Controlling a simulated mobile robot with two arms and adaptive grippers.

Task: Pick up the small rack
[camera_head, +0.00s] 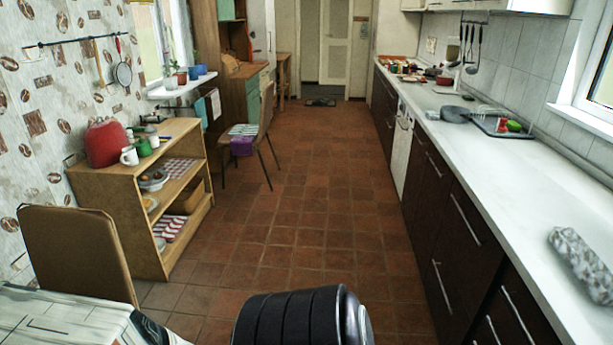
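A small wire dish rack (497,122) on a dark tray sits on the white counter on the right, towards the wall. Red and green items lie in or on it; I cannot tell which. A grey pan-like item (455,114) is just to its left. Neither of my grippers is in view. A dark ribbed part at the bottom middle looks like part of my own arm, with no fingers showing.
The white counter (540,200) runs along the right above dark cabinets, with a grey patterned bundle (582,262) near. A wooden shelf unit (130,185) with a red container (106,143) and mugs stands left. A chair (250,140) stands beyond. The tiled floor (310,190) between is clear.

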